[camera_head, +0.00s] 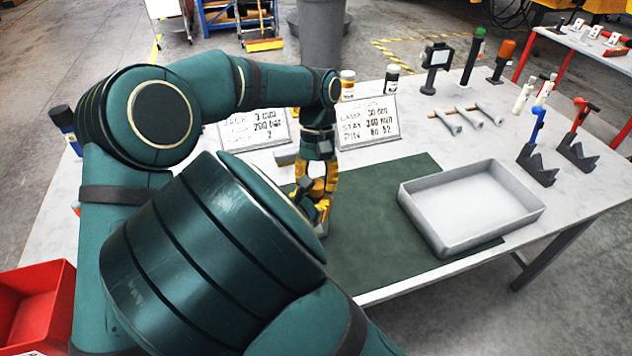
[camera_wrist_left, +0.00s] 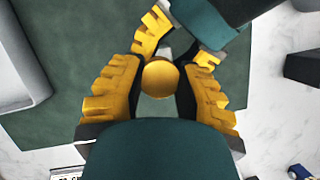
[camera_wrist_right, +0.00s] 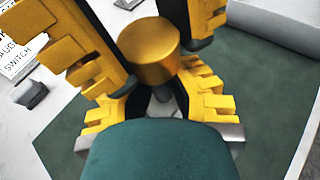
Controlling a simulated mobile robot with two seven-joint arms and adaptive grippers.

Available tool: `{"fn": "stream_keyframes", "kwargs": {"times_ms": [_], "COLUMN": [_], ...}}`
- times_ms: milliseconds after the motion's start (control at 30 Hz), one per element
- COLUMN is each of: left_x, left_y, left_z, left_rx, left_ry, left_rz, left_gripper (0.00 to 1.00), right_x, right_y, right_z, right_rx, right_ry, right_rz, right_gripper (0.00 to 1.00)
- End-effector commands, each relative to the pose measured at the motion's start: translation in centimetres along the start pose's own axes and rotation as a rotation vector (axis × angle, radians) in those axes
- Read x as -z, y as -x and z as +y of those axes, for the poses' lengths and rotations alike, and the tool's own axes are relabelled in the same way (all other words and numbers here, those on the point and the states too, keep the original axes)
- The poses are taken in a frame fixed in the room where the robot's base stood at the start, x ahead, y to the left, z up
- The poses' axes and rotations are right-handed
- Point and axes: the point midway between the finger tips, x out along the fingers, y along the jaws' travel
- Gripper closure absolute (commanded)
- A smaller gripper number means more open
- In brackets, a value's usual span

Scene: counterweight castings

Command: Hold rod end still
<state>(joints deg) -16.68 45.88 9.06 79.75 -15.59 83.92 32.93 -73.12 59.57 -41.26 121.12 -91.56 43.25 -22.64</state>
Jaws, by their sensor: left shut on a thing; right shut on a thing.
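A brass-coloured round piece (camera_wrist_left: 160,78), probably the rod end, shows its flat top in the left wrist view. It also shows as a short brass cylinder in the right wrist view (camera_wrist_right: 150,52). My left gripper (camera_wrist_left: 160,88) has its yellow fingers shut around it. My right gripper (camera_wrist_right: 162,92) is shut lower down, on a grey part (camera_wrist_right: 165,94) just under the brass piece. What joins the two is mostly hidden by fingers. In the head view both grippers (camera_head: 318,192) crowd together over the green mat (camera_head: 375,250), and the held parts are mostly hidden.
A grey tray (camera_head: 455,250) stands empty on the mat's right. Two lettered signs (camera_head: 370,120) stand behind the grippers. Several grey pins (camera_head: 485,112), V-shaped stands (camera_head: 537,165) and bottles stand further back on the table. A red bin (camera_head: 35,310) is at the lower left. My arms cover the left side.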

Motion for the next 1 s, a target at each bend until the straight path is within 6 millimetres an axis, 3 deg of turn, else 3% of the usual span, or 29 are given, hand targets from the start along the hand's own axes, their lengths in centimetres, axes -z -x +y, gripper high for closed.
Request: {"fn": "stream_keyframes", "kwargs": {"times_ms": [233,267,300,333,667,1000], "left_x": [-0.1,-0.1,-0.1,-0.1,-0.1,-1.5], "left_y": [0.0,0.0,0.0,0.0,0.3,3.8], "left_z": [0.1,0.1,0.1,0.1,0.1,0.0], "left_rx": [-0.001,-0.001,-0.001,-0.001,-0.001,0.000], "left_ry": [-0.005,-0.005,-0.004,-0.004,-0.002,-0.002], "left_rz": [0.000,0.000,0.000,0.000,0.001,0.001], "left_gripper": [0.97,0.62,0.48,0.43,0.43,0.43], "right_x": [0.2,0.2,0.2,0.2,0.2,0.2], "right_y": [0.0,0.0,0.0,0.0,0.0,0.0], "right_z": [0.0,0.0,0.0,0.0,0.0,-0.1], "right_rx": [0.000,0.000,0.000,0.000,0.000,0.000], "right_ry": [0.002,0.002,0.002,0.002,0.002,0.002], "right_rz": [0.004,0.004,0.004,0.004,0.004,0.004], "right_gripper": [1.00,1.00,1.00,1.00,1.00,1.00]}}
